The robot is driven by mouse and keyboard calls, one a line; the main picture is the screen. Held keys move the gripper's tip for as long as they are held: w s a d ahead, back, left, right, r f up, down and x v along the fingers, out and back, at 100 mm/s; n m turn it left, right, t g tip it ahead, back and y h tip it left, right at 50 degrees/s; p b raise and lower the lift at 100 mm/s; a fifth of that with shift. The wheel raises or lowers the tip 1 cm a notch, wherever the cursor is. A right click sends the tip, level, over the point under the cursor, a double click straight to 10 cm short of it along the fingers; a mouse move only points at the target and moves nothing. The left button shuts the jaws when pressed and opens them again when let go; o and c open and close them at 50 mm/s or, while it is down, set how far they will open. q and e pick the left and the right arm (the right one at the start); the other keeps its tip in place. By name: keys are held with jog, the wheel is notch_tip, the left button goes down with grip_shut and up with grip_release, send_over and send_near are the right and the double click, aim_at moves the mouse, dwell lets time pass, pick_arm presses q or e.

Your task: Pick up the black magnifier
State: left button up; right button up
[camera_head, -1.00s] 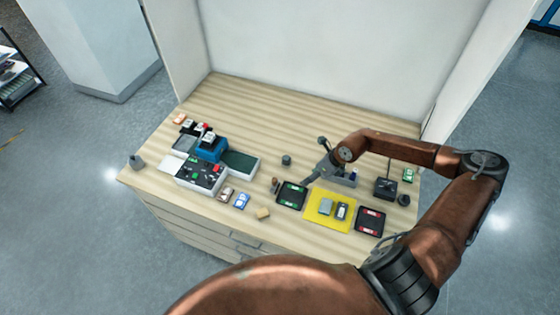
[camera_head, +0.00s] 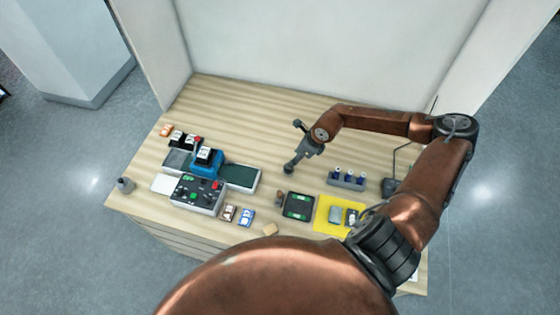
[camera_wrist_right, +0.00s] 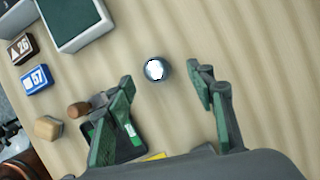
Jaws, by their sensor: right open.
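The black magnifier (camera_wrist_right: 156,70) shows in the right wrist view as a small round dark ring with a bright white lens. It stands on the wooden tabletop, just ahead of and roughly between my right gripper's fingers (camera_wrist_right: 163,82), which are spread apart with nothing between them. In the head view, my right gripper (camera_head: 295,148) is over the middle of the table. The magnifier there is hidden by it or cannot be told apart from its lower dark finger. The wrist view does not clearly show the height of the fingertips above the table. My left gripper is not in view.
A black and green tray (camera_head: 298,205) and a small wooden piece (camera_wrist_right: 79,109) lie close to the gripper. A yellow mat (camera_head: 325,222), a rack of bottles (camera_head: 346,181) and a blue device (camera_head: 206,166) stand around. The table behind the gripper is clear.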

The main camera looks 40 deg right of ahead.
jog(key=shift+w+f, duration=0.25)
jog(key=shift+f, duration=0.15)
jog(key=shift+a+f, duration=0.1)
jog(key=shift+f, duration=0.2)
jog(key=shift+w+a+f+p, duration=0.1)
jog(key=shift+a+f+p, duration=0.25)
jog(key=shift+f, duration=0.25)
jog(key=shift+w+a+f+p, duration=0.1)
jog(key=shift+a+f+p, duration=0.15)
jog(key=shift+f+p, duration=0.25)
jog(key=x, duration=0.2)
jog(key=shift+w+a+f, duration=0.1)
jog(key=shift+f, duration=0.3)
jog(key=shift+f+p, duration=0.3)
jog(key=shift+f, duration=0.15)
jog(key=c, duration=1.2)
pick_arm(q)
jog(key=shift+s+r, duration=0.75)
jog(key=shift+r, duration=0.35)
pick_arm(e)
jog(key=shift+c, duration=0.2)
